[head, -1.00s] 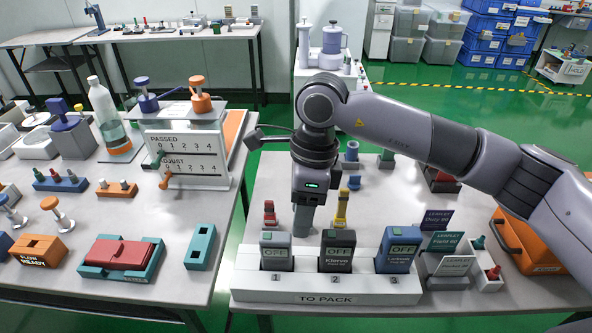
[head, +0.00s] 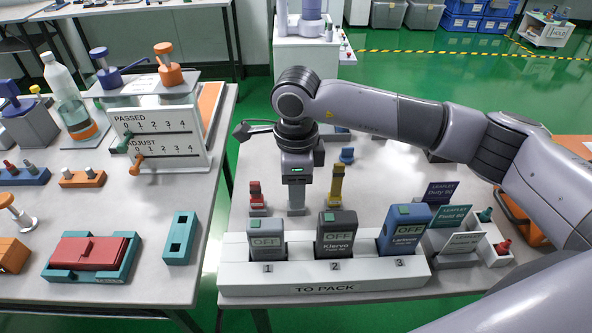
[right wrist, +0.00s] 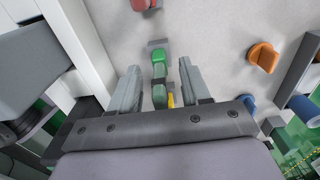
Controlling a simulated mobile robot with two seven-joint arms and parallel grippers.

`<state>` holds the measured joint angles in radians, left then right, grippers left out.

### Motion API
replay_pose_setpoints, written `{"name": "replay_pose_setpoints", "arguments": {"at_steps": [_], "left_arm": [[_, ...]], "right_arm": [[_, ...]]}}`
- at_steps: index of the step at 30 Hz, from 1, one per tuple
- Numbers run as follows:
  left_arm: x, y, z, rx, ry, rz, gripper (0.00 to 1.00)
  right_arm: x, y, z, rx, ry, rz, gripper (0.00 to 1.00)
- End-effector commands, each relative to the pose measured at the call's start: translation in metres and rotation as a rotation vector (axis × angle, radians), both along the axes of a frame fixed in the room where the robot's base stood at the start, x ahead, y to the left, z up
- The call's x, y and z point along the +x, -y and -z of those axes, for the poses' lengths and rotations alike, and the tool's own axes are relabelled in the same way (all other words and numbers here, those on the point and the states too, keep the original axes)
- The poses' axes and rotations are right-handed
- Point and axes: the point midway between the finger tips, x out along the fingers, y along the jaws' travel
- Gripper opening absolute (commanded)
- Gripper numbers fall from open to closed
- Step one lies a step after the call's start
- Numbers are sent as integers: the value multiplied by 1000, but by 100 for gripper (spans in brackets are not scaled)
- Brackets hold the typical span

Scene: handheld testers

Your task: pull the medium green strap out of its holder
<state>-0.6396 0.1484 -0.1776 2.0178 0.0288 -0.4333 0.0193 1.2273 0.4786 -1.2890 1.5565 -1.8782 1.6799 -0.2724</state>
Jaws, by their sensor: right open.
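In the right wrist view a green strap (right wrist: 159,57) stands in a small grey holder (right wrist: 157,43). It lies between the two separated fingers of my right gripper (right wrist: 160,88), with visible gaps at its sides. In the head view my right gripper (head: 296,205) points down behind the white rack and hides the green strap. A red strap (head: 256,195) stands to its left and a yellow strap (head: 337,185) to its right. Red also shows at the top edge of the wrist view (right wrist: 143,4). My left gripper is out of view.
The white TO PACK rack (head: 235,272) with three testers stands in front of the gripper. Sign cards (head: 440,192) and a white tray (head: 497,256) are at its right. A blue piece (head: 347,155) stands behind. Another table (head: 150,217) is at left.

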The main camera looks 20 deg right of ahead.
Motion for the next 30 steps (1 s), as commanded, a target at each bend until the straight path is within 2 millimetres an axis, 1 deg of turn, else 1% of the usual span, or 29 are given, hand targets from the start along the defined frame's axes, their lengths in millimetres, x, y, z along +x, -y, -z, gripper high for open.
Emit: {"name": "replay_pose_setpoints", "arguments": {"at_steps": [3, 10, 11, 12, 14, 15, 17, 18, 19, 26, 30], "left_arm": [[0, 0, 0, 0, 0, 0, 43], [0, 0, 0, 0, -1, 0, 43], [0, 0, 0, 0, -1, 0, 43], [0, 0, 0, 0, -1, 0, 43], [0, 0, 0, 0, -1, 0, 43], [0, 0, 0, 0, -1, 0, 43], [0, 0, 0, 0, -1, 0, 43], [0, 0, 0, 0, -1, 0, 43], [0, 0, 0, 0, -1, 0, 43], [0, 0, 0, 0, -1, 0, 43], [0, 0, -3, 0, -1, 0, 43]], "right_arm": [[0, 0, 5, 0, 0, 0, 47], [0, 0, 6, 0, 0, -1, 47], [0, 0, 6, 0, 0, -1, 40], [0, 0, 6, 0, 0, -1, 27], [0, 0, 6, 0, 0, -1, 8], [0, 0, 6, 0, 0, -1, 0], [0, 0, 6, 0, 0, -1, 0], [0, 0, 6, 0, 0, -1, 10], [0, 0, 5, 1, 0, -1, 0], [0, 0, 4, 1, 0, -1, 0], [0, 0, 0, 1, 1, -1, 0]]}}
